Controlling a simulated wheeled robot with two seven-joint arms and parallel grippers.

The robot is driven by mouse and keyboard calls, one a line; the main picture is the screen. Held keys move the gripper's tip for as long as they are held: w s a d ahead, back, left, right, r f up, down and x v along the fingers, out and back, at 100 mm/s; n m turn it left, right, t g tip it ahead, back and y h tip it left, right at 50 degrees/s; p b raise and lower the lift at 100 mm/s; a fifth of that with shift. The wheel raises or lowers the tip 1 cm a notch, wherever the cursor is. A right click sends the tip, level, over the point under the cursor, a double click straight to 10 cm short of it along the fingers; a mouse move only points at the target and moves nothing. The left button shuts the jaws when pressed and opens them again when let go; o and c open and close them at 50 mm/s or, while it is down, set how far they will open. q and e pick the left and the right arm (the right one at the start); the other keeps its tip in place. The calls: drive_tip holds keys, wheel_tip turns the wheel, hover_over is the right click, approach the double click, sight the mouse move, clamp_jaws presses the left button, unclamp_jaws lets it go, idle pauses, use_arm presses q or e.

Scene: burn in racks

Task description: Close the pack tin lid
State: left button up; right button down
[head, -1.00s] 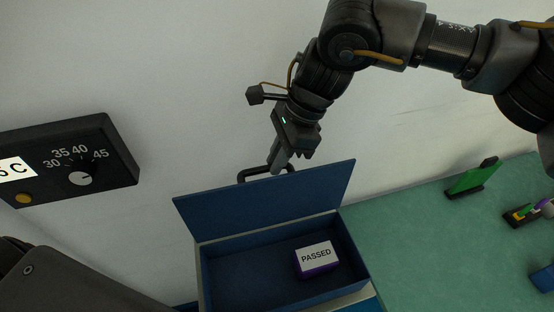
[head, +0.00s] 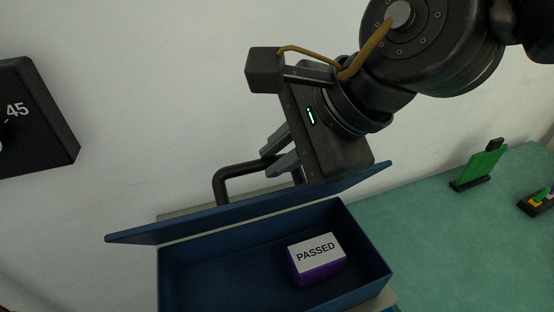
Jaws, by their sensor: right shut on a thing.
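The blue pack tin (head: 225,262) stands open at the bottom centre. Its lid (head: 200,223) is tilted up along the far side, leaning over the back part of the tin. A dark handle (head: 222,181) sticks out behind the lid. A purple box with a white label reading PASSED (head: 317,260) lies inside the tin. My right gripper (head: 280,158) is behind the lid, its fingers shut on the handle. My left gripper is not in view.
A dial panel (head: 35,122) is on the wall at the left. A green board (head: 481,164) in a dark stand and a dark tray of coloured parts (head: 540,202) are on the green tabletop (head: 440,235) at the right. The tabletop between them and the tin is clear.

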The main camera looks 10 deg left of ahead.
drive_tip(key=shift+s+d, duration=0.1)
drive_tip(key=c, duration=1.5)
unclamp_jaws()
drive_tip(key=shift+o, duration=0.5)
drive_tip(key=shift+d+r, duration=0.25)
drive_tip(key=shift+r, duration=0.05)
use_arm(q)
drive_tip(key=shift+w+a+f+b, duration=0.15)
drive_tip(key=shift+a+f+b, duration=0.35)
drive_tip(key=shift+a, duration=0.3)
use_arm(e)
drive_tip(key=v, duration=1)
drive_tip(key=shift+s, duration=0.1)
